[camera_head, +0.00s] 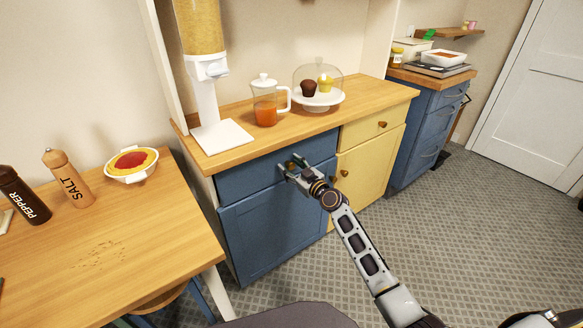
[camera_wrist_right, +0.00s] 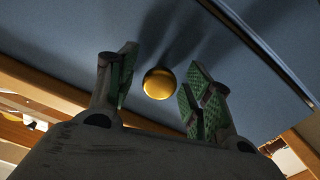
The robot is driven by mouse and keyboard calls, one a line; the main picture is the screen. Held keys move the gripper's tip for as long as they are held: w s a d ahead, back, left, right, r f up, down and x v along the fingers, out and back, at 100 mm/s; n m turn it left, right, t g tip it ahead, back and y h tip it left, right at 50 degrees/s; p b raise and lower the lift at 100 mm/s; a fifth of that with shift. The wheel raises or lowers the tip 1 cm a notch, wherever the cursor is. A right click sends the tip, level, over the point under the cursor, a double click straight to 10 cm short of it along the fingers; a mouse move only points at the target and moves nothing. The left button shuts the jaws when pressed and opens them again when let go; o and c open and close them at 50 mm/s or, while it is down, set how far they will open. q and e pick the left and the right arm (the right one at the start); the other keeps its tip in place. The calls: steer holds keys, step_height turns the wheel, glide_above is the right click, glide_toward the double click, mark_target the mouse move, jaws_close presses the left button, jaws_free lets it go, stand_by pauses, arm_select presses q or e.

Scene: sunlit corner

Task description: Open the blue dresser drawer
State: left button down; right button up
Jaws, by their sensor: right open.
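The blue dresser drawer (camera_head: 247,179) is the upper left front of the wooden-topped dresser, and it looks closed. Its blue face (camera_wrist_right: 85,35) fills much of the right wrist view. A round brass knob (camera_wrist_right: 159,84) stands on that face. My right gripper (camera_head: 292,162) is at the drawer front in the head view. In the right wrist view its two green-padded fingers (camera_wrist_right: 158,88) are spread on either side of the knob, with a gap on each side. In the head view the gripper hides the knob. My left gripper is not in view.
On the dresser top stand a cereal dispenser (camera_head: 222,135), a jug (camera_head: 264,104) and a domed cake stand (camera_head: 318,98). A yellow drawer (camera_head: 362,129) and cupboard door adjoin on the right. A wooden table (camera_head: 110,240) is at left. Open floor (camera_head: 450,230) lies at right.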

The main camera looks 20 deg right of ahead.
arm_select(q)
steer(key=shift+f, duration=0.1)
arm_select(e)
jaws_close()
steer(key=shift+s, duration=0.1)
